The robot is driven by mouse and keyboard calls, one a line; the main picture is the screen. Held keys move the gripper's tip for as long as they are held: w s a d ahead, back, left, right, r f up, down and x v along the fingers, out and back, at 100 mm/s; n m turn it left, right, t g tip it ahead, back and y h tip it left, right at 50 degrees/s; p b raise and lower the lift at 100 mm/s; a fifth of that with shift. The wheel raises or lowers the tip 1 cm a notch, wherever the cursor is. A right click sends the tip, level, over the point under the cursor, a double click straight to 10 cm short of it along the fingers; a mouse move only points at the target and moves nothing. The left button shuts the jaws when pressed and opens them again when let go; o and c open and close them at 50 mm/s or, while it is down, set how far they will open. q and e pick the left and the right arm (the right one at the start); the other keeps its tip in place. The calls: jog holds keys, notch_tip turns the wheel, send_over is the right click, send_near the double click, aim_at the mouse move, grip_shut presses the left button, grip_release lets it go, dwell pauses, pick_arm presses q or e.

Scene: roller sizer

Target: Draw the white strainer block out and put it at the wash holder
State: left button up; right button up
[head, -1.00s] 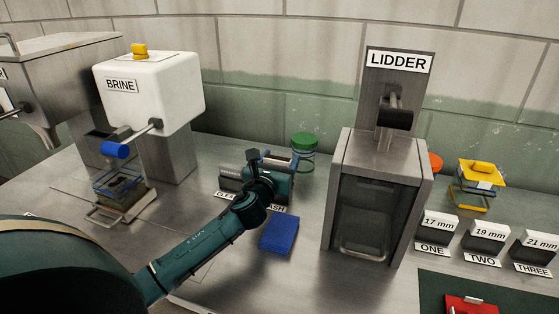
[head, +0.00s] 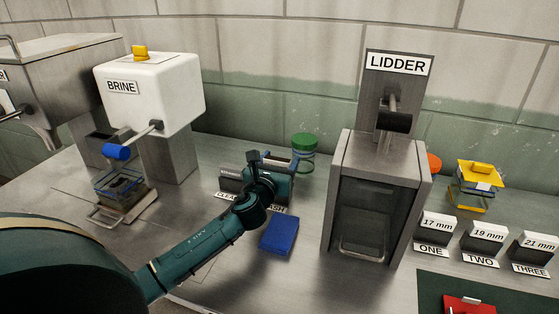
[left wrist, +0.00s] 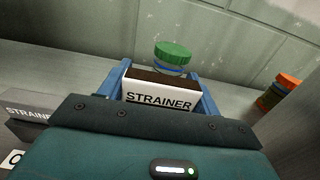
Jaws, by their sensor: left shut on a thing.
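The white strainer block (left wrist: 158,97), with a dark top and a STRAINER label, sits between the blue fingers of my left gripper (left wrist: 162,84) in the left wrist view. The gripper is shut on it. In the head view my left gripper (head: 270,160) is over the back middle of the bench, hiding most of the block. A label ending in "ASH" (head: 277,209) is partly covered by my arm there. I cannot tell whether the block touches a holder. My right gripper is not in view.
A grey block (head: 231,178) stands just left of the gripper. A green-lidded jar (head: 304,150) stands close behind it. A blue pad (head: 279,234) lies in front. The LIDDER machine (head: 378,195) stands to the right, the BRINE machine (head: 150,95) to the left.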

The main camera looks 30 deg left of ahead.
pick_arm(q)
jog(key=shift+f+b, duration=1.5)
jog(key=shift+f, duration=0.4)
jog(key=shift+f+b, duration=0.5)
jog(key=shift+f, duration=0.1)
jog(key=shift+s+d+f, duration=0.1)
jog(key=shift+d+f, duration=0.1)
jog(key=shift+f, duration=0.15)
jog(key=shift+r, duration=0.1)
jog(key=shift+a+r+p, duration=0.1)
jog(key=shift+r+p, duration=0.2)
jog(key=shift+p, duration=0.15)
jog(key=shift+r+p, duration=0.4)
jog(key=shift+r, duration=0.1)
jog(key=shift+r+p, duration=0.7)
jog(key=shift+r, duration=0.05)
jog(key=shift+a+r+p, duration=0.1)
jog(key=shift+r+p, duration=0.5)
